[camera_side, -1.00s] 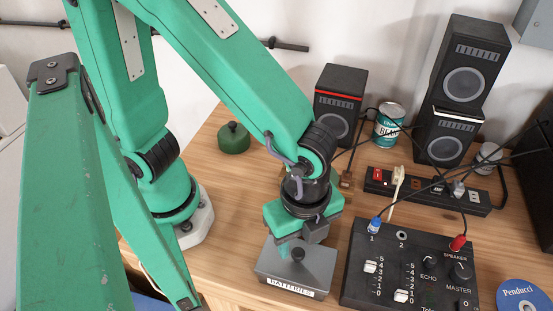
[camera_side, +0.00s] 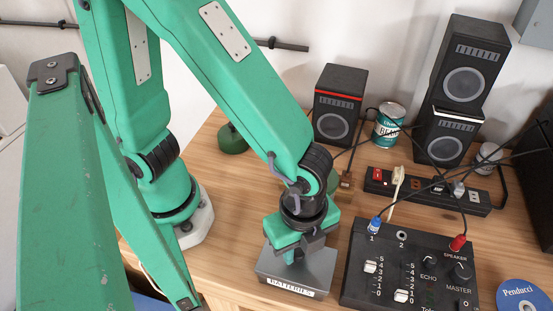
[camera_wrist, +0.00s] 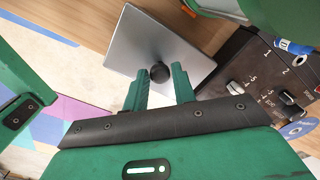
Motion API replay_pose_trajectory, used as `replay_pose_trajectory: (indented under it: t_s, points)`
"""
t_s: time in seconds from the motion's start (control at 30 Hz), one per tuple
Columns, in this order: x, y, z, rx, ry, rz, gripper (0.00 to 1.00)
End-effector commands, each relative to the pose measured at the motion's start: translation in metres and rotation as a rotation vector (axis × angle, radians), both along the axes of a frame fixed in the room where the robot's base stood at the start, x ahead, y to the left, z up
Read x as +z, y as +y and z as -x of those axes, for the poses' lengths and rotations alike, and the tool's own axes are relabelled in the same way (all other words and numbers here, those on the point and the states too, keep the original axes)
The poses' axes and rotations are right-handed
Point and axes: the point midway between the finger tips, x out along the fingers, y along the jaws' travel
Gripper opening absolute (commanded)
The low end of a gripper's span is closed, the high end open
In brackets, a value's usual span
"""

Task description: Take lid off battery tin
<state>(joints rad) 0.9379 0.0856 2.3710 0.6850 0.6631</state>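The battery tin (camera_side: 310,272) is a grey metal box with a "BATTERIES" label on its front, sitting on the wooden desk. Its flat grey lid (camera_wrist: 135,42) carries a round black knob (camera_wrist: 159,72) in the middle. My gripper (camera_side: 294,256) is low over the lid in the side view and largely hides the knob there. In the wrist view my gripper (camera_wrist: 160,76) is open, with one green finger on each side of the knob and gaps between. Whether the fingertips touch the lid cannot be told. The lid sits on the tin.
A black mixer (camera_side: 405,270) with cables stands close to the right of the tin. Behind are a power strip (camera_side: 427,190), speakers (camera_side: 338,105) and a teal can (camera_side: 389,124). A green round object (camera_side: 232,138) lies behind my arm. Bare desk (camera_side: 230,215) shows left of the tin.

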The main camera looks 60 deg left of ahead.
Motion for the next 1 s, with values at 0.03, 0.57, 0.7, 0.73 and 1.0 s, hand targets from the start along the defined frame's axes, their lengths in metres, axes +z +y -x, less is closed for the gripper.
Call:
replay_pose_trajectory:
  t_s: [0.03, 0.57, 0.7, 0.73, 1.0]
  points:
    - [0.000, 0.000, 0.000, 0.000, 0.000, 0.000, 0.16]
    - [0.006, -0.001, 0.000, 0.000, -0.001, 0.001, 0.00]
    - [0.017, -0.001, -0.001, 0.000, -0.002, 0.003, 0.00]
    - [0.020, -0.001, -0.001, 0.000, -0.003, 0.004, 0.00]
    - [0.059, -0.001, -0.001, 0.000, -0.004, 0.005, 0.00]
